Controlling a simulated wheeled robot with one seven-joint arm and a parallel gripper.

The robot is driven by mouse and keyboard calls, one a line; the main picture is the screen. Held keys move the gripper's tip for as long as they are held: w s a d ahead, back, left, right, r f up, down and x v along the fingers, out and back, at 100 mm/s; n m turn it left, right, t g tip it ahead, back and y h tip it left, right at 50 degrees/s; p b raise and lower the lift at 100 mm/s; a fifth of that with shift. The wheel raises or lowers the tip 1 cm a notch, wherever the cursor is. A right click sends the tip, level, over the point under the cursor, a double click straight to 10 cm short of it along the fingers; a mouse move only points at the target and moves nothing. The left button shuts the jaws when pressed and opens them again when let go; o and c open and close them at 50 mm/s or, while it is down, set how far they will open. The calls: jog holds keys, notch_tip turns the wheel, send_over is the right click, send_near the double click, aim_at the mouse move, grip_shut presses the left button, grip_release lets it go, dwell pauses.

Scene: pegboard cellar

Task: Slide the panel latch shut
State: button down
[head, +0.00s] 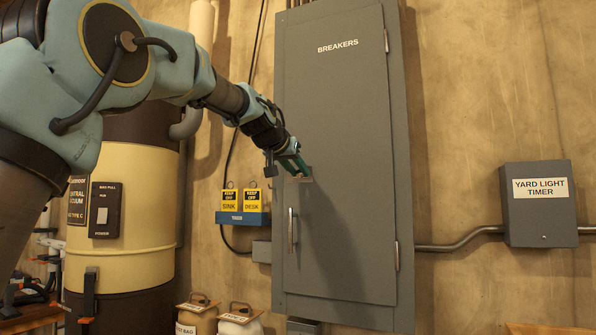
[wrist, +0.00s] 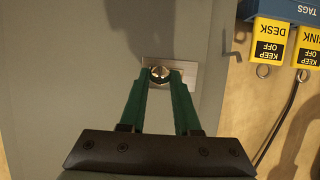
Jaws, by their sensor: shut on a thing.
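The panel latch shows in the wrist view as a pale metal plate (wrist: 188,75) with a small round knob (wrist: 160,71) near its left part. It is on the grey breaker panel door (head: 345,130), near the door's left edge in the head view. My gripper (head: 297,173) reaches the latch from the upper left. In the wrist view the green fingertips (wrist: 160,79) are shut on the knob, one on each side. The fingers hide part of the plate in both views. I cannot tell how far the bolt is slid.
The door has an upright handle (head: 291,230) below the latch and hinges on its right edge. A blue tag holder (head: 243,218) with yellow tags hangs left of the panel. A grey timer box (head: 539,218) is on the wall at right. A cream and brown tank (head: 140,190) stands at left.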

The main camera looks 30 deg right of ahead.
jog(key=w+a, duration=0.1)
jog(key=w+b, duration=0.1)
jog(key=shift+w+a, duration=0.4)
jog(key=c, duration=0.7)
grip_release()
jog(key=shift+o, duration=0.2)
jog(key=b, duration=0.4)
send_near(292, 177)
jog(key=v, duration=0.5)
jog(key=shift+s+a, duration=0.15)
jog(key=shift+s, duration=0.3)
